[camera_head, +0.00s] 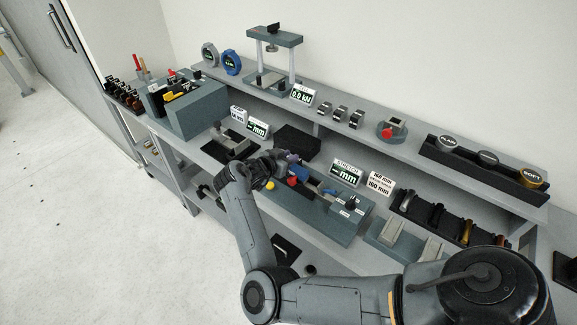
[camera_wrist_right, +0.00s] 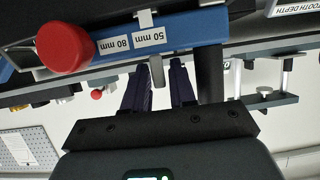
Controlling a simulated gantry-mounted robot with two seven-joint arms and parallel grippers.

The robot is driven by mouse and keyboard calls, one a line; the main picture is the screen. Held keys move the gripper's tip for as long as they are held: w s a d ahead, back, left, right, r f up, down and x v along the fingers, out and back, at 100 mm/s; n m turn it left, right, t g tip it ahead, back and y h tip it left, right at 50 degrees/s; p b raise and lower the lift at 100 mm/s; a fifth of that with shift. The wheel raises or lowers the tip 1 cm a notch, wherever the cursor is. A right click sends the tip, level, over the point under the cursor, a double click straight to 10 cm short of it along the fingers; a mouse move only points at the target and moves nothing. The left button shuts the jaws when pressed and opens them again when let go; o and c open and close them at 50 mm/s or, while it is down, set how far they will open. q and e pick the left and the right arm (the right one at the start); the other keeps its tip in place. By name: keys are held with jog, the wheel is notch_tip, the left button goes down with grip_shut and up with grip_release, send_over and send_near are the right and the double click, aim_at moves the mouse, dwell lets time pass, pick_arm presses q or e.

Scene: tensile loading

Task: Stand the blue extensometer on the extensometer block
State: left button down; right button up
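The blue extensometer (camera_head: 300,172) is beside my right gripper (camera_head: 291,158), over the left part of the grey-green tester (camera_head: 335,218). In the right wrist view the extensometer (camera_wrist_right: 185,33) crosses the top as a blue bar with a red knob and "50 mm" and "80 mm" labels. The dark fingers of the right gripper (camera_wrist_right: 160,75) reach up to it, spaced apart, with a grey tab showing between them. A black block (camera_head: 297,142) behind the gripper may be the extensometer block. My left gripper is out of view.
A "STRETCH mm" display (camera_head: 345,174) and a 160 mm sign (camera_head: 380,182) stand behind the tester. A raised shelf (camera_head: 330,125) runs along the back, carrying a press frame (camera_head: 275,60) and gauges. A black tool rack (camera_head: 450,222) lies to the right.

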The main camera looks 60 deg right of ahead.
jog(key=c, duration=0.4)
grip_shut()
jog(key=shift+r, duration=0.1)
